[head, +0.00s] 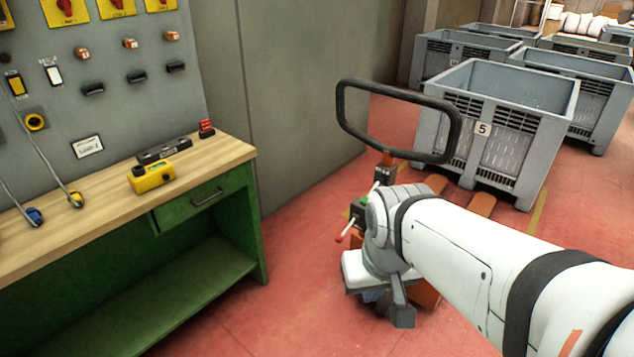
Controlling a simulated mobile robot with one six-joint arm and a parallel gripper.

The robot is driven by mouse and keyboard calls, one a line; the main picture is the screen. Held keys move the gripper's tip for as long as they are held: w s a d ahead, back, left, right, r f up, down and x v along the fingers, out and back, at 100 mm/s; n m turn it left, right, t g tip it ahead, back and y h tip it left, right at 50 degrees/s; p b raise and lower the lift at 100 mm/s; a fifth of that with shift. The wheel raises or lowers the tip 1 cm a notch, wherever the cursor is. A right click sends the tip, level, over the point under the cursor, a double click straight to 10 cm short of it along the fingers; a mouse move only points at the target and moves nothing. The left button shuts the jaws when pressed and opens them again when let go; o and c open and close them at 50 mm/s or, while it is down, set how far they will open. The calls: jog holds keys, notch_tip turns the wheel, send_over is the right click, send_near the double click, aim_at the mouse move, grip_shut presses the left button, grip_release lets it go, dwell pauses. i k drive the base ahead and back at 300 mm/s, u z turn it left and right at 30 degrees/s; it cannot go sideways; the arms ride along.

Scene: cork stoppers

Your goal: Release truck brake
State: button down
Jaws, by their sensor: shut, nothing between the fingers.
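The pallet truck shows at centre right, with its black loop handle (398,84) raised. Its orange forks (481,204) reach under the crate marked 5. I cannot tell for sure whether this is the brake. My gripper (403,312) is shut and empty, pointing down just below and right of the lever, apart from it in the picture. My arm hides much of the truck's body.
A green workbench (210,206) with a wooden top stands at the left, holding a yellow device (153,177). A grey switch panel (110,75) rises behind it. The grey crate 5 (507,133) stands behind the truck, with more crates beyond. Red floor (300,260) is clear between bench and truck.

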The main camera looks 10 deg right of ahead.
aim_at(339, 239)
jog(key=z, duration=0.4)
jog(key=i, duration=1.5)
jog(key=u, duration=0.55)
